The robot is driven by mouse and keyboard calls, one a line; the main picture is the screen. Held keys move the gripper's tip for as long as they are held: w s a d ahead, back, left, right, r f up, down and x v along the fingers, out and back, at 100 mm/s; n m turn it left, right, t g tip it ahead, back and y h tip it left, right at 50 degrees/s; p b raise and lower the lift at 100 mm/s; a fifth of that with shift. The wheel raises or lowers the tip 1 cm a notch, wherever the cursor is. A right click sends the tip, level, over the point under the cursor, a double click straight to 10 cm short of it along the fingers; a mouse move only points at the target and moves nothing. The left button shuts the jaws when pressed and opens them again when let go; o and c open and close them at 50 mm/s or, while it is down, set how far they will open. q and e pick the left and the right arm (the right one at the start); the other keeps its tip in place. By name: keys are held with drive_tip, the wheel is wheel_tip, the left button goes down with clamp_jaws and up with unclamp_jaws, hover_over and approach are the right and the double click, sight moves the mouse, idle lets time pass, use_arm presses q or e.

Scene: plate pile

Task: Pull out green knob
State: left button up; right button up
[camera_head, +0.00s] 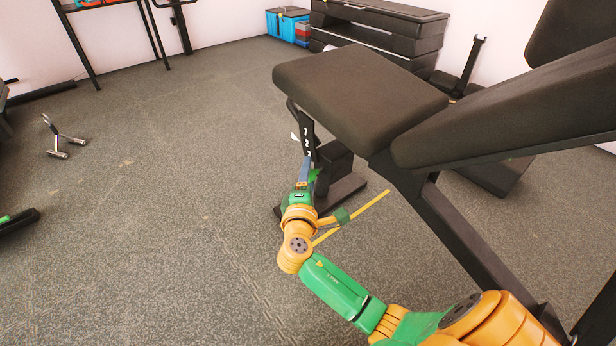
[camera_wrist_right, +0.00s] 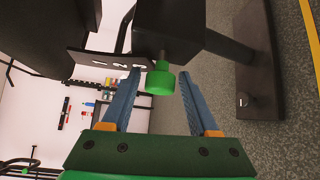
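The green knob (camera_wrist_right: 160,80) sticks out on a short metal pin from the bench's black adjustment post (camera_wrist_right: 168,35), beside the numbered plate (camera_wrist_right: 108,62). In the head view the knob (camera_head: 314,174) shows partly, just past my right gripper (camera_head: 307,162). In the right wrist view my right gripper (camera_wrist_right: 157,88) is open, with one blue finger on each side of the knob. The knob lies between the fingertips, nearer the left finger; I cannot tell whether it touches. My left gripper is not in view.
The padded seat (camera_head: 358,95) overhangs the post, and the backrest (camera_head: 510,110) rises at the right. The bench's dark base foot (camera_head: 345,190) rests on the floor near my gripper. Open grey floor (camera_head: 170,210) lies to the left.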

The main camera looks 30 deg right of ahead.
clamp_jaws()
idle(1.2)
